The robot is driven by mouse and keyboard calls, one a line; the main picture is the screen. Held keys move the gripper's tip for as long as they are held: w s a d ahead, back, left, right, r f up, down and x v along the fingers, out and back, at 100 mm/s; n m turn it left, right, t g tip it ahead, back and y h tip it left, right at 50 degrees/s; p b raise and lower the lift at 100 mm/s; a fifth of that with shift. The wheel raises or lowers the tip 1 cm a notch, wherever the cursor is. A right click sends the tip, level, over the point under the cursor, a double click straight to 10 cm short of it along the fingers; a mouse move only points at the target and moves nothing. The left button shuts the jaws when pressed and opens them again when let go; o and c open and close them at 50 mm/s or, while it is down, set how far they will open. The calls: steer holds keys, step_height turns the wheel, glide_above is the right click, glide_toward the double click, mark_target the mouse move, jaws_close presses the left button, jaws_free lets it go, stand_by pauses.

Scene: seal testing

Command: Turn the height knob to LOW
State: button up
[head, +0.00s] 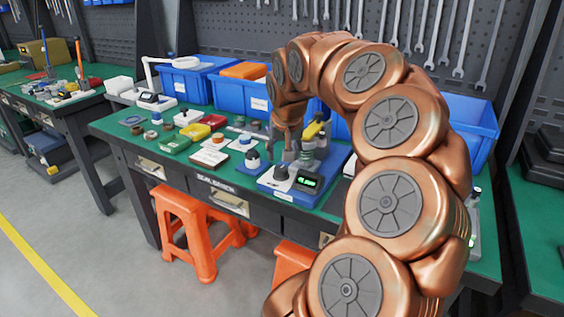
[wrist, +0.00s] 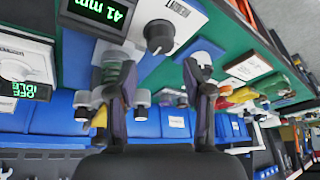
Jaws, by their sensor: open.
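A black knob (wrist: 159,36) on a white plate stands beside a display (wrist: 97,12) that reads 41 mm, upside down in the wrist view. In the head view the dark knob (head: 281,173) and the green-lit display (head: 309,180) sit at the front of a blue-based device (head: 290,194). My gripper (wrist: 156,75) is open, and nothing shows between its fingers. The knob appears beyond the fingertips and apart from them. In the head view my gripper (head: 287,143) hangs above and behind the knob, and its fingers are hard to make out.
Another unit with a white knob (wrist: 15,68) and an IDLE OFF display (wrist: 32,90) shows in the wrist view. Blue bins (head: 187,83) line the back. Orange stools (head: 190,225) stand in front.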

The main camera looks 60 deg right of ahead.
steer(key=v, duration=0.5)
steer(key=shift+r, duration=0.2)
steer(key=shift+a, duration=0.1)
